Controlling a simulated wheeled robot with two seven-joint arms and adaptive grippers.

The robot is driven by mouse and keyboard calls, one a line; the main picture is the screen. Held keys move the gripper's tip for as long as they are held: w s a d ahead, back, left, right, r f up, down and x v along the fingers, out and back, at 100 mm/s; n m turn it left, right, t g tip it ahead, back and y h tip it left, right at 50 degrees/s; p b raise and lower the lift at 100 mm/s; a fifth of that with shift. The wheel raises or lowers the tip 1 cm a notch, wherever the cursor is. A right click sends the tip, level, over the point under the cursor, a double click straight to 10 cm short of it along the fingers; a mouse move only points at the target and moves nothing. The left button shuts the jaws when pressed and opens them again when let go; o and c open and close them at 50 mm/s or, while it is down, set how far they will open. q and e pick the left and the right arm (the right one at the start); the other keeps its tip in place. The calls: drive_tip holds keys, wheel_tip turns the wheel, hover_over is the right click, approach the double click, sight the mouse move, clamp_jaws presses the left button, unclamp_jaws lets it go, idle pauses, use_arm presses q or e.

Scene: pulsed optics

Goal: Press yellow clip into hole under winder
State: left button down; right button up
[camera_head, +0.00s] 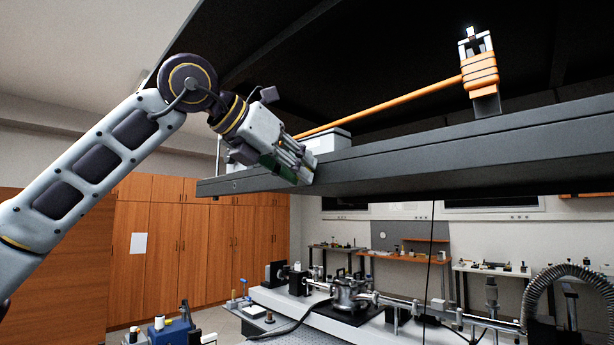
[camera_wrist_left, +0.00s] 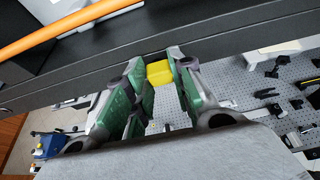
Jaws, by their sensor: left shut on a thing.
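My left gripper (camera_head: 303,172) is at the front edge of the dark overhead shelf (camera_head: 420,160). In the left wrist view its green-padded fingers (camera_wrist_left: 158,66) are shut on the yellow clip (camera_wrist_left: 159,73), a small block held close to the shelf's edge. The clip cannot be made out in the head view. The winder (camera_head: 479,72), wound with orange cable, stands on the shelf to the right, well apart from my gripper. No hole can be made out. My right gripper is not in view.
A taut orange cable (camera_head: 385,106) runs left from the winder, behind my gripper. A pale box (camera_head: 326,141) sits on the shelf beside my gripper. Below is an optical table (camera_wrist_left: 250,88) with metal vacuum parts (camera_head: 352,294). A thin black cord (camera_head: 429,255) hangs from the shelf.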

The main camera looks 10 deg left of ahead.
use_arm(q)
drive_tip(key=shift+s+a, duration=0.25)
drive_tip(key=shift+s, duration=0.2)
drive_tip(key=s+a, duration=0.1)
drive_tip(key=s+b, duration=0.1)
drive_tip(key=s+a+b, duration=0.1)
drive_tip(key=s, duration=0.1)
drive_tip(key=shift+a, duration=0.35)
idle(0.3)
idle(0.3)
